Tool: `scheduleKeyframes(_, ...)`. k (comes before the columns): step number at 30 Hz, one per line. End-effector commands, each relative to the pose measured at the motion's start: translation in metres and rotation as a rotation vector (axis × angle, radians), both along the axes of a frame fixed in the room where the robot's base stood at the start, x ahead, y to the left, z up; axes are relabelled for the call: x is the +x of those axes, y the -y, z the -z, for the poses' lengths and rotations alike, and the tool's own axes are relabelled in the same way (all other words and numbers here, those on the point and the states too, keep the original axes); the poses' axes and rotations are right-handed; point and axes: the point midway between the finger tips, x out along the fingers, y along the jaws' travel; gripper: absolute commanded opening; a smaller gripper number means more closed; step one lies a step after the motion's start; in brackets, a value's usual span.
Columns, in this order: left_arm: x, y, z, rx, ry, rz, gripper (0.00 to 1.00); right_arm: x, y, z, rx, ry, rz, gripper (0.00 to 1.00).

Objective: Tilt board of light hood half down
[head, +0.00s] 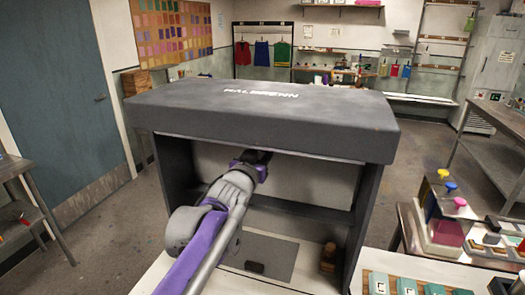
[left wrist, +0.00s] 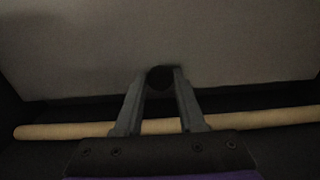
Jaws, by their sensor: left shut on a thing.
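The light hood (head: 260,125) is a dark grey box with an open front and a thick top, standing on a pale bench. Its pale board (head: 310,180) shows inside at the back, under the top; its upper part is hidden by the hood's front edge. My left gripper (head: 258,157) reaches into the hood from the front. In the left wrist view my left gripper (left wrist: 160,82) is shut on a dark round knob (left wrist: 160,77) at the lower edge of the pale board (left wrist: 80,50). I cannot tell the board's exact tilt. My right gripper is not in view.
A wooden rod (left wrist: 60,131) runs across behind the fingers in the left wrist view. A grey mat (head: 275,258) and a small brown bottle (head: 328,257) are on the hood's floor. Teal blocks (head: 405,286) and containers with coloured knobs (head: 445,230) stand at right.

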Motion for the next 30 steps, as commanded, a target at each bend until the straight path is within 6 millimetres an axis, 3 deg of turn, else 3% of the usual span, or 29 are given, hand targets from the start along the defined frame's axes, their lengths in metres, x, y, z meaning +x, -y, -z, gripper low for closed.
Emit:
scheduleKeyframes(17, -0.002, 0.0, 0.0, -0.007, 0.017, 0.002, 0.0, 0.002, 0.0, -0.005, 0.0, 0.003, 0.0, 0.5)
scheduleKeyframes(25, -0.022, -0.007, 0.006, -0.037, 0.115, 0.001, 0.0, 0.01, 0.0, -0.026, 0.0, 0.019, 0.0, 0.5)
scheduleKeyframes(30, -0.041, -0.014, 0.02, -0.04, 0.12, -0.001, 0.0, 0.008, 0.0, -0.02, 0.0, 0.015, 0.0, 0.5)
